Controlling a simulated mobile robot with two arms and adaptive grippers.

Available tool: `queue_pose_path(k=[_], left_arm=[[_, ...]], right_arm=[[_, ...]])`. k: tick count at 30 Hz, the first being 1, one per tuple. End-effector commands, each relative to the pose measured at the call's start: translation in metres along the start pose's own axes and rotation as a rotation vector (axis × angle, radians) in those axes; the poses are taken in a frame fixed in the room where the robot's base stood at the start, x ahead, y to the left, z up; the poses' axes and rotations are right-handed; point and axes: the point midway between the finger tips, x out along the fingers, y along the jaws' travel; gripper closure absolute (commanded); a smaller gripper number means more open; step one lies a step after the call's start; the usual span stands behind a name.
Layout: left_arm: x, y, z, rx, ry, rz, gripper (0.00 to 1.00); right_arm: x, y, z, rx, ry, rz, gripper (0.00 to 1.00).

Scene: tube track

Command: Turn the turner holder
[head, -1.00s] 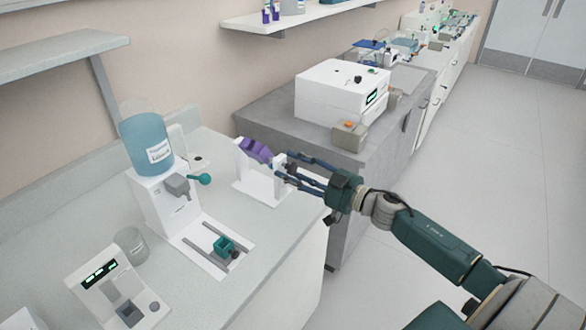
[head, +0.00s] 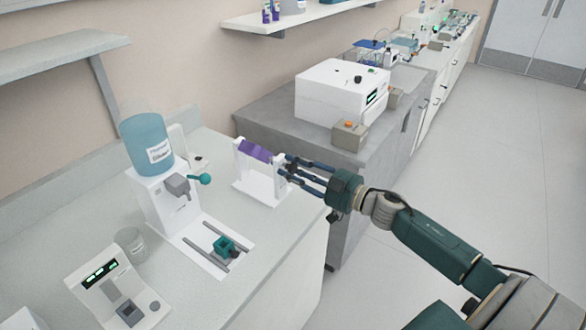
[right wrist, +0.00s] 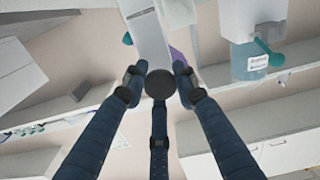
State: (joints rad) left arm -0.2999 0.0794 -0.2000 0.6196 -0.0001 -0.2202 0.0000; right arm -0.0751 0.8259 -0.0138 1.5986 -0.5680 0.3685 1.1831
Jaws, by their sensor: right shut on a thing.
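The turner holder (head: 257,150) is a purple piece held between the two posts of a white stand (head: 262,190) on the pale counter. A sliver of purple also shows in the right wrist view (right wrist: 177,56), mostly hidden behind the white post (right wrist: 148,36). A dark round knob (right wrist: 160,84) sits at the side of the stand. My right gripper (head: 283,168) reaches in from the right, with its three fingers shut around the knob. My left gripper is in neither view now.
A dispenser with a blue bottle (head: 147,150) and teal lever stands left of the stand, with a railed plate in front. A small white device (head: 112,285) is at the front left. A white box machine (head: 342,92) stands on the grey bench behind.

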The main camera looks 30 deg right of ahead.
Motion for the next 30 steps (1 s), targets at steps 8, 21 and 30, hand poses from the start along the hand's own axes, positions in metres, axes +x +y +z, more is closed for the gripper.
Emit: queue_pose_path(k=[8,21,30], left_arm=[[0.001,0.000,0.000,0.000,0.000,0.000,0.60],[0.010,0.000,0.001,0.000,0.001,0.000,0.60],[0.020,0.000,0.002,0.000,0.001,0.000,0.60]], right_arm=[[-0.001,-0.002,0.005,-0.253,-0.006,-0.004,0.98],[-0.001,-0.001,0.006,-0.672,-0.007,-0.006,0.98],[-0.001,0.000,0.007,-0.958,-0.008,-0.005,0.98]])
